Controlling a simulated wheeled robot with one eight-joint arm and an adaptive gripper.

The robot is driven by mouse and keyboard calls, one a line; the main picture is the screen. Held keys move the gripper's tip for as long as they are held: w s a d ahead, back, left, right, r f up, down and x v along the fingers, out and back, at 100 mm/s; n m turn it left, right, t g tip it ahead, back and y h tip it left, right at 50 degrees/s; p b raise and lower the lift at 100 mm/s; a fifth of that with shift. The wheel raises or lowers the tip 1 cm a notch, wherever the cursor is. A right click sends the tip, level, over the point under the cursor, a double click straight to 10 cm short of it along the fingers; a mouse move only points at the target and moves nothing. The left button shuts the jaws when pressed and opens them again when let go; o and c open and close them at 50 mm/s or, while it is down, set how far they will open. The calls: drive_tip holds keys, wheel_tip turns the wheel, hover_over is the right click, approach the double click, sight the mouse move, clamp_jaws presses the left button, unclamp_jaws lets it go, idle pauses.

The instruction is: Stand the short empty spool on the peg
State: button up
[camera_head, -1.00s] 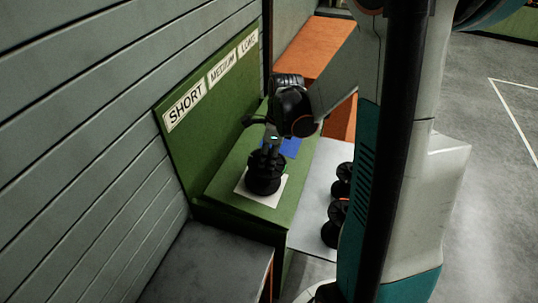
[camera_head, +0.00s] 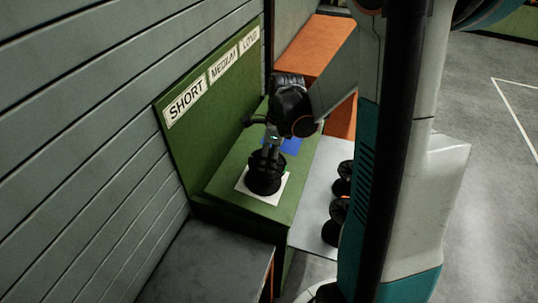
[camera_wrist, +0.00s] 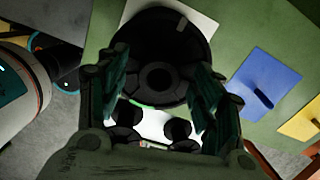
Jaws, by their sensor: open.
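A black spool (camera_head: 265,180) stands upright on the white square (camera_head: 282,190) of the green bench, on the side of the SHORT label (camera_head: 185,104). My gripper (camera_head: 268,154) points down at its top. In the wrist view the spool (camera_wrist: 158,42) shows its round top flange and central hole, with part of the white square (camera_wrist: 200,12) behind it. My gripper (camera_wrist: 160,92) is open there, one finger on each side of the spool's near half. I cannot tell whether the fingers touch it. The peg under the spool is hidden.
A blue square (camera_wrist: 268,75) with a thin peg and a yellow square (camera_wrist: 305,120) lie beside it. Several dark spools, one here (camera_head: 345,180), stand on the grey surface (camera_head: 315,190) to the right. A grey slatted wall (camera_head: 80,140) closes the left side.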

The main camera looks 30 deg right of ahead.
drive_tip(key=shift+r, duration=0.15)
wheel_tip(320, 180, up, 12)
drive_tip(key=s+d, duration=0.1)
drive_tip(key=shift+s+d+f, duration=0.15)
drive_tip(key=shift+s+f, duration=0.1)
drive_tip(key=shift+s, duration=0.05)
idle(0.5)
